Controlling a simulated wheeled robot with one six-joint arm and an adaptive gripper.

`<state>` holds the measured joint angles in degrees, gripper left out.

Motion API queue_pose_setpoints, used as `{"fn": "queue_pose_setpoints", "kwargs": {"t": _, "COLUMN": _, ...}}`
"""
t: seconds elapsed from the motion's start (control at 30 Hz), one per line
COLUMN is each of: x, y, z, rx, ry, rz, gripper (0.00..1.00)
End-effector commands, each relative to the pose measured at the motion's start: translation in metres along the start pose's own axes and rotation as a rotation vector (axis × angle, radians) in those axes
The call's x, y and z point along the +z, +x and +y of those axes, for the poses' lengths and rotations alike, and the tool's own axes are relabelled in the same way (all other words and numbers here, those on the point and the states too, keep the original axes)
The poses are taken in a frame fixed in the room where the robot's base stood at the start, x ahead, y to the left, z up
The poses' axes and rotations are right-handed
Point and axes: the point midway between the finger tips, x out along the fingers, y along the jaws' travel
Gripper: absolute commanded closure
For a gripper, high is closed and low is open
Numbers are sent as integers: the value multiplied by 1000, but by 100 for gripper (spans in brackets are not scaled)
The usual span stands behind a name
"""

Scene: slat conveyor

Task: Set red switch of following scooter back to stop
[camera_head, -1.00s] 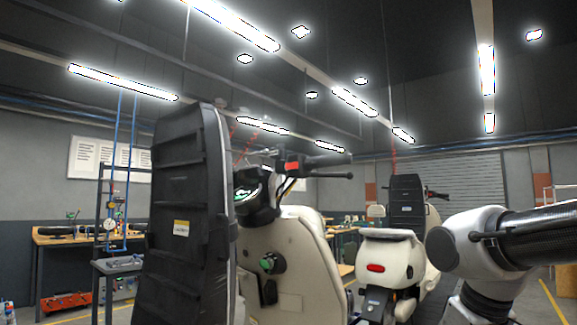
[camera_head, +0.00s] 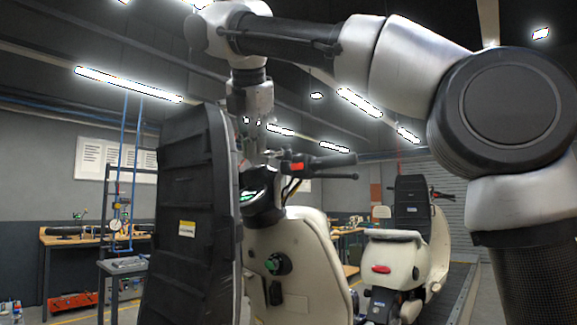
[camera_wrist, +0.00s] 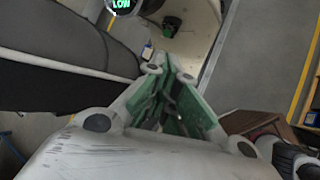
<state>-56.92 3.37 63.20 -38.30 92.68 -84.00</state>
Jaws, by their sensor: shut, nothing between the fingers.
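The near cream scooter (camera_head: 305,245) stands upright in the middle of the head view, its front covered by a tall black panel (camera_head: 185,220). A red switch (camera_head: 297,166) sits on its handlebar beside the black grip (camera_head: 335,176). I cannot tell which position the switch is in. My gripper (camera_head: 256,152) points down above the dash, just left of the red switch and apart from it. In the wrist view my gripper's green-padded fingers (camera_wrist: 172,68) are shut and empty. That view shows the lit dash display (camera_wrist: 122,5) reading LOW; the red switch is not visible there.
A second cream scooter (camera_head: 395,258) with a red tail light stands behind to the right. Workbenches (camera_head: 75,238) line the left. My arm spans the upper right of the head view.

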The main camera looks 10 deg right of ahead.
Motion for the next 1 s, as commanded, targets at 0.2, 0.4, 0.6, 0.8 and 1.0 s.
{"fn": "queue_pose_setpoints", "kwargs": {"t": 0.2, "x": 49, "y": -39, "z": -24, "rx": -67, "ry": -349, "rz": -81, "gripper": 100}}
{"fn": "queue_pose_setpoints", "kwargs": {"t": 0.4, "x": 50, "y": -40, "z": -32, "rx": -108, "ry": -524, "rz": -72, "gripper": 100}}
{"fn": "queue_pose_setpoints", "kwargs": {"t": 0.6, "x": 50, "y": -40, "z": -32, "rx": -108, "ry": -545, "rz": -71, "gripper": 100}}
{"fn": "queue_pose_setpoints", "kwargs": {"t": 0.8, "x": 50, "y": -38, "z": -32, "rx": -108, "ry": -544, "rz": -70, "gripper": 100}}
{"fn": "queue_pose_setpoints", "kwargs": {"t": 1.0, "x": 53, "y": -19, "z": -34, "rx": -111, "ry": -543, "rz": -71, "gripper": 100}}
